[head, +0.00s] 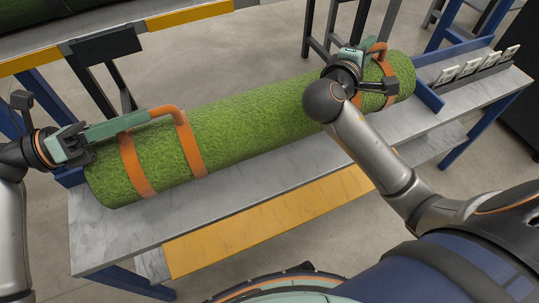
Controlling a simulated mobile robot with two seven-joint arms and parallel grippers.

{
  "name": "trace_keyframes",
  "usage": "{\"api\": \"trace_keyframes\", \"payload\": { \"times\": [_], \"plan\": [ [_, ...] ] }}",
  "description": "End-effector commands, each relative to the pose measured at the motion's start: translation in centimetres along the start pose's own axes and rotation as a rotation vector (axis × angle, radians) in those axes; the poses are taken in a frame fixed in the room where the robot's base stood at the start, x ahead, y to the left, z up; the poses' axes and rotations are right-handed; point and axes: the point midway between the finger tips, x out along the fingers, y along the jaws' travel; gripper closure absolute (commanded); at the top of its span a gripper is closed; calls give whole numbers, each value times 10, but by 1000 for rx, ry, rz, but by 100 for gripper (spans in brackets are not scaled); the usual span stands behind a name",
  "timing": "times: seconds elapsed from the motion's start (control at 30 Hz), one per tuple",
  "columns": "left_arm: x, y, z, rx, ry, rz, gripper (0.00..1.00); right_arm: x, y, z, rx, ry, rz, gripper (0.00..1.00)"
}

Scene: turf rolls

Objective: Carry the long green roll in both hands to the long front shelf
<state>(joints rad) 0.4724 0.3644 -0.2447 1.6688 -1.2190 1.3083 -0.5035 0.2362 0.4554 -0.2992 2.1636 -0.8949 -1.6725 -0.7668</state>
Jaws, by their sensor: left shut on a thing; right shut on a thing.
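The long green roll (250,125) lies across the middle of the head view, over a grey bench (230,205). It has two orange straps near each end, with a teal and orange handle on top. My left gripper (68,145) is shut on the left handle (110,129). My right gripper (348,68) is shut on the right handle (376,49), with its fingers partly hidden by my wrist. The roll sits between blue end pieces of the bench; I cannot tell whether it touches the top.
A yellow-edged shelf (190,16) runs along the top left, with another dark green roll at the corner. Several small white cards (468,68) stand in a black rack on the bench's right end. Blue legs and grey floor surround the bench.

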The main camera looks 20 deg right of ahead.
Motion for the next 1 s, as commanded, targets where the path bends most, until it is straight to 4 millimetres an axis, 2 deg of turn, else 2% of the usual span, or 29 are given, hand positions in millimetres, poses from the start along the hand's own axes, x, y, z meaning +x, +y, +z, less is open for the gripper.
{"api": "trace_keyframes", "payload": {
  "times": [0.1, 0.67, 1.0],
  "plan": [
    [0, 4, -6, 4, -4, -3, 100, 1, -7, -1, 4, -1, 7, 100],
    [0, 5, -7, 3, -4, -3, 100, 1, -8, -1, 4, -1, 6, 100],
    [0, 12, -18, 3, -4, -2, 100, 2, -21, -3, 4, -1, 6, 100]
  ]
}}
